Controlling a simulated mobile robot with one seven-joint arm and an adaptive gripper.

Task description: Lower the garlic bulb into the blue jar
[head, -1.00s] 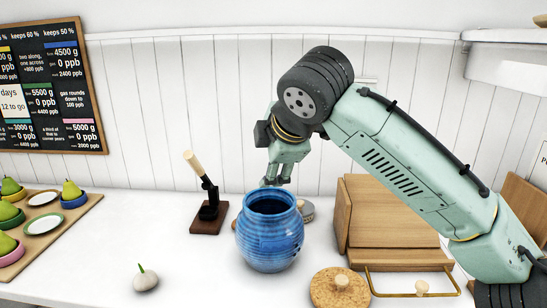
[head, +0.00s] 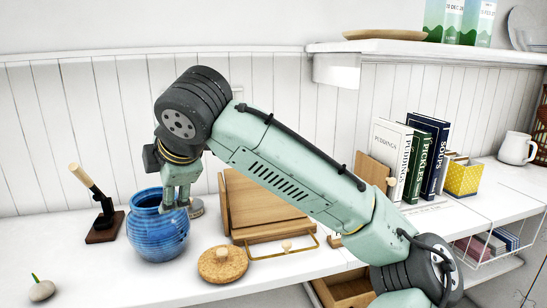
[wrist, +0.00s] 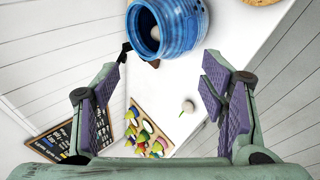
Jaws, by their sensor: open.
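The blue ribbed jar (head: 157,238) stands upright and open on the white counter. It also shows at the top of the wrist view (wrist: 185,35), where a pale rounded thing (wrist: 155,32) lies inside its mouth; it looks like a garlic bulb. Another garlic bulb (head: 42,290) with a green sprout sits on the bare counter at the front left, and in the wrist view (wrist: 187,106). My gripper (head: 175,207) is at the right side of the jar's rim in the head view; I cannot tell if it touches. Its fingers (wrist: 160,95) are spread wide with nothing between them.
A cork lid (head: 222,265) with a wooden knob lies right of the jar. A wooden box (head: 262,205) stands behind it. A wooden-handled tool on a stand (head: 95,205) is left of the jar. Books (head: 410,160) and a wire basket (head: 490,235) are to the right.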

